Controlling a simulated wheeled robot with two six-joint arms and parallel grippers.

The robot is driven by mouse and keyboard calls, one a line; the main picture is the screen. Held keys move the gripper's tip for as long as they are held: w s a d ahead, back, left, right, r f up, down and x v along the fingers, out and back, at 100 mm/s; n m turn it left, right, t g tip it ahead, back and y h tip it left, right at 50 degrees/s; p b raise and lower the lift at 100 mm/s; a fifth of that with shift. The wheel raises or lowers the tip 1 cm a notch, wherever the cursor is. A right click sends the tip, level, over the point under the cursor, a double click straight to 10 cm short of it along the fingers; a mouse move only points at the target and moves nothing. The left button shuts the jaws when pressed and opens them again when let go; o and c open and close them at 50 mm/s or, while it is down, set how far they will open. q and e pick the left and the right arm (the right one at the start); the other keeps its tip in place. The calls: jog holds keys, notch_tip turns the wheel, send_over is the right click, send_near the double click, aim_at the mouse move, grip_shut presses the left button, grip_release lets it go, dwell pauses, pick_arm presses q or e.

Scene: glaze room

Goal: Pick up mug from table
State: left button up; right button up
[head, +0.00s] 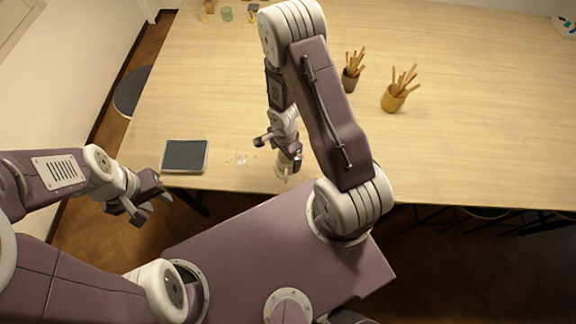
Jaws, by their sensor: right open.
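My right gripper (279,151) is over the front edge area of the wooden table (230,95), pointing down with its fingers apart. A small pale, cup-like object (283,172) shows just below and between its fingers, near the table's front edge. It is partly hidden by the gripper, and I cannot tell for sure that it is the mug or whether the fingers touch it. My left gripper (156,206) is off the table's front left corner, with its fingers apart and nothing visible between them.
A dark tablet-like tray (185,155) lies at the table's front left. Small clear bits (240,158) lie beside it. A dark cup (350,79) and a yellow cup (391,101) hold wooden sticks farther back. Small jars (227,14) stand at the far left. The right side is largely clear.

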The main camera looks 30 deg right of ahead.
aim_at(287, 163)
jog(key=f+b, duration=0.2)
jog(key=b, duration=0.1)
jog(key=f+b, duration=0.2)
jog(key=shift+s+d, duration=0.1)
jog(key=shift+s, duration=0.2)
jog(key=shift+f+b, duration=0.4)
jog(key=shift+f, duration=0.15)
jog(key=shift+r, duration=0.1)
jog(key=c, duration=1.8)
jog(key=shift+o, duration=0.2)
jog(key=shift+r, duration=0.15)
